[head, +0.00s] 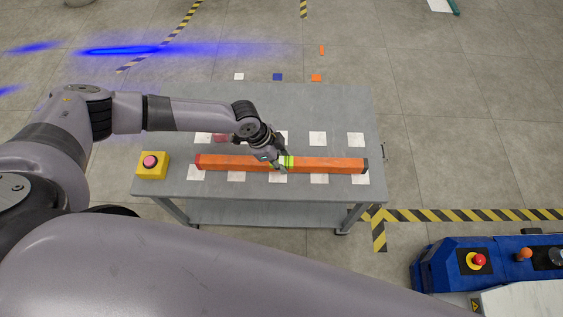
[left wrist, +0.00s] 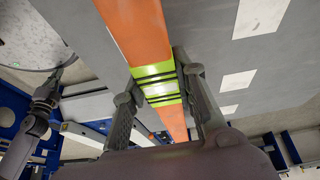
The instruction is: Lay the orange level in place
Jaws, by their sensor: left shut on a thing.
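The orange level (head: 330,165) is a long bar with dark and red ends and a yellow-green band near its middle. In the head view it lies lengthwise over the grey table (head: 300,105), above or on the near row of white squares. I cannot tell whether it touches the top. My left gripper (head: 285,164) is shut on the level at the band. In the left wrist view the fingers (left wrist: 160,88) stand on both sides of the band of the level (left wrist: 135,28).
White squares (head: 318,138) lie in two rows on the table. A yellow box with a red button (head: 151,161) stands at its left end. White, blue and orange squares (head: 277,77) show beyond the far edge. A blue machine (head: 445,262) stands at the lower right.

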